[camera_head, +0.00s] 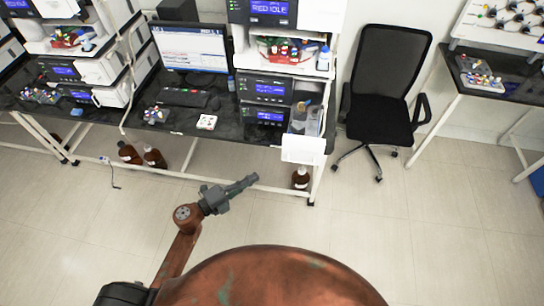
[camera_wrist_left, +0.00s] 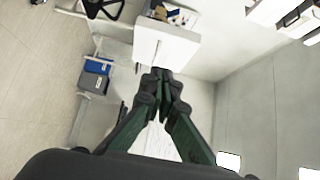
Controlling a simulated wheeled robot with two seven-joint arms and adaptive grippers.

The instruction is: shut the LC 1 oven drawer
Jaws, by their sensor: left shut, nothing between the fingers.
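The open oven drawer (camera_head: 303,149) juts out at the front right of the middle instrument stack, its white front panel facing me and its inside holding small items. No LC 1 label is readable. In the left wrist view the white drawer front (camera_wrist_left: 165,48) is beyond my fingertips, with small coloured items behind its top edge. My left gripper (camera_head: 250,181) is shut and empty, in front of the bench and below and left of the drawer front in the head view. Its fingers show in the left wrist view (camera_wrist_left: 160,78), pointing towards the panel. Contact is not visible. My right gripper is out of view.
A black office chair (camera_head: 380,100) stands right of the bench. The instrument modules (camera_head: 265,88) with blue displays stand left of the drawer. Brown bottles (camera_head: 300,178) stand on the floor under the bench. The floor before the bench is clear.

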